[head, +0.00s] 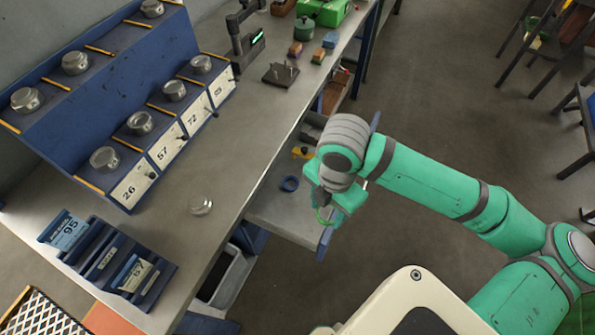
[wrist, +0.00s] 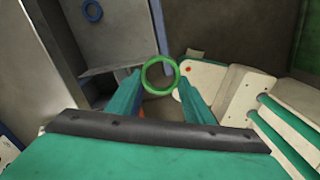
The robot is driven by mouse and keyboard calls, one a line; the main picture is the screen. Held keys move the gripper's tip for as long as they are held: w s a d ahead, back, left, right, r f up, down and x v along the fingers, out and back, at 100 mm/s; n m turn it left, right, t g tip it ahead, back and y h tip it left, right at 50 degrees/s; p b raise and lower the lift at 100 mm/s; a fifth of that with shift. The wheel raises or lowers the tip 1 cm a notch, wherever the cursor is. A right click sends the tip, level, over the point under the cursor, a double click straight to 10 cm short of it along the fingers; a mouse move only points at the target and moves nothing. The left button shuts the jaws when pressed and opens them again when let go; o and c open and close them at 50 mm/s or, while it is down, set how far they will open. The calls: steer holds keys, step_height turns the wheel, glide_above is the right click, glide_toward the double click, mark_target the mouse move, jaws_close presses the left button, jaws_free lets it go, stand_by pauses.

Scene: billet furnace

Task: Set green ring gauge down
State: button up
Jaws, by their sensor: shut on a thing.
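The green ring gauge (wrist: 145,77) is between the fingertips of my gripper (wrist: 160,82) in the wrist view, and the gripper is shut on it. In the head view my gripper (head: 325,207) hangs beside the bench's front edge, close to a lower grey shelf. A small part of the green ring shows at the fingertips there; the rest is hidden by the gripper. A blue ring (head: 289,184) lies on the lower shelf, left of my gripper; it also shows at the top left of the wrist view (wrist: 93,11).
The grey bench (head: 232,175) carries a blue stepped rack (head: 100,84) with metal pieces and number cards. A blue card holder (head: 107,262) is at the front left. Bare shelf (head: 285,213) lies around the blue ring.

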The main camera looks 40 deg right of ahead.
steer(key=w+a+f+n, duration=0.1)
steer(key=w+a+f, duration=0.1)
steer(key=a+f, duration=0.4)
steer(key=w+a+f+n, duration=0.1)
steer(key=w+a+f, duration=0.25)
steer(key=f, duration=0.35)
glide_above(289, 216)
steer(key=f, duration=0.9)
steer(key=shift+s+a+f, duration=0.2)
steer(key=shift+a, duration=0.1)
steer(key=shift+w+d+f, duration=0.2)
steer(key=shift+f, duration=1.7)
steer(key=shift+f, duration=0.1)
steer(key=o, duration=1.2)
step_height(289, 216, up, 12)
steer(key=shift+r, duration=0.15)
